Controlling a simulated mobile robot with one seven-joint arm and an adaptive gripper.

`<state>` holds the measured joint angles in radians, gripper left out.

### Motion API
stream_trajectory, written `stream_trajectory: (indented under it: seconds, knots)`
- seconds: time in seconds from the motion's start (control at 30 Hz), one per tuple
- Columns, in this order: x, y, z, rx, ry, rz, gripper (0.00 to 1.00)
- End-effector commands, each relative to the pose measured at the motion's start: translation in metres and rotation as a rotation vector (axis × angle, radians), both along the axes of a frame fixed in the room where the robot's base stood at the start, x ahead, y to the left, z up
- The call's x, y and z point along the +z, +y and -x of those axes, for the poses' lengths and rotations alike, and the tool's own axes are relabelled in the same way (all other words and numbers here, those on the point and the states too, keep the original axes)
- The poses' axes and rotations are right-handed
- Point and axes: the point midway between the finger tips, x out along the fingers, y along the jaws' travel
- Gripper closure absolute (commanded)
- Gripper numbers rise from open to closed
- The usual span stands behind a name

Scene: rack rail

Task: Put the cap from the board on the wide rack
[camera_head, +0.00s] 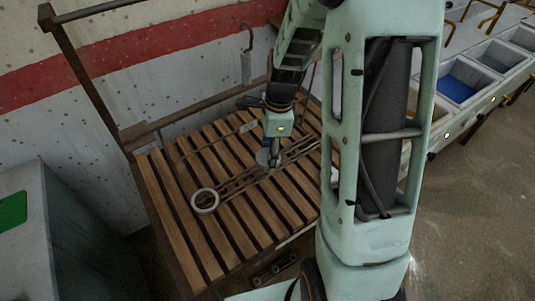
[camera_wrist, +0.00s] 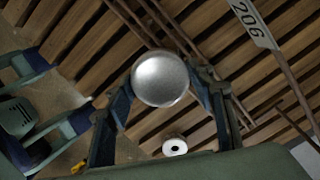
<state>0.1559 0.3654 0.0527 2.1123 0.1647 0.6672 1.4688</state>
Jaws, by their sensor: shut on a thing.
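A round silver cap (camera_wrist: 160,79) sits between the two fingers of my gripper (camera_wrist: 164,88) in the wrist view. The fingers are shut on its sides. In the head view my gripper (camera_head: 268,157) is over the wooden slats, and the cap shows only as a small grey shape there. Thin metal rails (camera_head: 236,184) run across the slatted wooden surface (camera_head: 180,222) beneath the gripper. The rails also show behind the cap in the wrist view. I cannot tell which part is the board and which the wide rack, or how high the cap is held.
A white ring (camera_head: 205,200) lies on the slats, left of my gripper. A tag marked 206 (camera_wrist: 250,20) shows in the wrist view. A hook (camera_head: 247,38) hangs by the wall. A grey cabinet (camera_head: 75,220) stands at left; bins (camera_head: 470,78) stand at the upper right.

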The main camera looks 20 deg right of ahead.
Motion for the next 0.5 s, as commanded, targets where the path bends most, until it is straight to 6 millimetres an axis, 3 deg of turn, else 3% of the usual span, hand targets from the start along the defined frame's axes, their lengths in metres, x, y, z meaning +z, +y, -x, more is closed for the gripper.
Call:
stream_trajectory:
  seconds: [0.5]
  knots:
    - [-0.016, 0.005, -0.015, 0.002, 0.001, 0.000, 0.75]
